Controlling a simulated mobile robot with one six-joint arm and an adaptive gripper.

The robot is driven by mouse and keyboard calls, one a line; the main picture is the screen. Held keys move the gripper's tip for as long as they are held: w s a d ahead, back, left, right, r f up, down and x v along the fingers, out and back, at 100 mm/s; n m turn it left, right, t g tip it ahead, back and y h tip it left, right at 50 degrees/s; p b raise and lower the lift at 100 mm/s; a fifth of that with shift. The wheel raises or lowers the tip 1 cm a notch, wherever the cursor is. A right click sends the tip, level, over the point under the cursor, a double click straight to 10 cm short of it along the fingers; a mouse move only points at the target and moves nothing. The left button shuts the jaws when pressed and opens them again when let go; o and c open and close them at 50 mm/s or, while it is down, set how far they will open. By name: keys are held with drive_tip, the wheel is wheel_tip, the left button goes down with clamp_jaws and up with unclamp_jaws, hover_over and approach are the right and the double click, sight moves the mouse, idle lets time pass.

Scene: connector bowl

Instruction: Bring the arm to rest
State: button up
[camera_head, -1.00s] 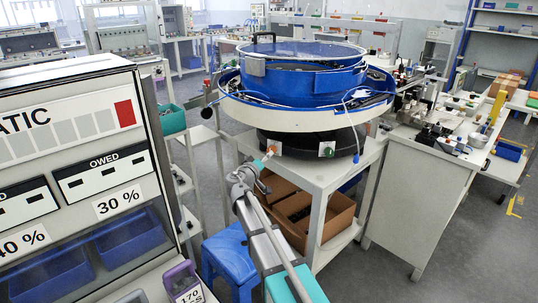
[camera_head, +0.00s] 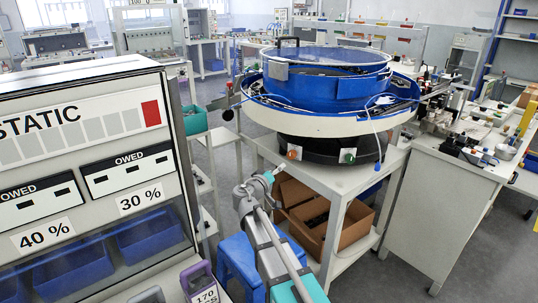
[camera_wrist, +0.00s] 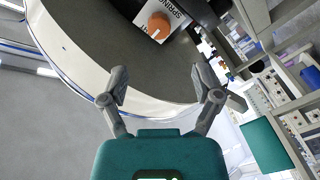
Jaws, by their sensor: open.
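My gripper (camera_wrist: 165,90) shows in the wrist view with its two grey fingers spread apart and nothing between them. In the head view my arm reaches up from the bottom centre. Its end lies in front of the feeder stand, left of and below the blue bowl feeder (camera_head: 325,85). The fingers are too small in the head view to make out clearly.
The feeder stands on a white stand (camera_head: 345,185) with cardboard boxes (camera_head: 335,228) on its lower shelf. A blue stool (camera_head: 238,262) is beside my arm. A grey cabinet (camera_head: 90,160) with blue bins fills the left. A white workbench (camera_head: 440,200) stands at right.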

drive_tip(key=s+d+f+m+g+y, duration=0.2)
drive_tip(key=s+d+f+m+g, duration=0.1)
drive_tip(key=s+d+f+g, duration=0.75)
drive_tip(key=s+a+f+n+g+y, duration=0.15)
drive_tip(key=s+f+y, duration=0.25)
drive_tip(key=s, duration=0.5)
drive_tip(key=s+a+f+g+y, duration=0.1)
drive_tip(key=s+f+g+y, duration=0.3)
drive_tip(key=s, duration=0.5)
wheel_tip(320, 180, up, 27)
drive_tip(key=t+p, duration=0.1)
drive_tip(key=p, duration=2.6)
drive_tip(key=shift+y, duration=0.3)
drive_tip(key=shift+d, duration=0.1)
drive_tip(key=c, duration=0.3)
drive_tip(key=shift+c, duration=0.2)
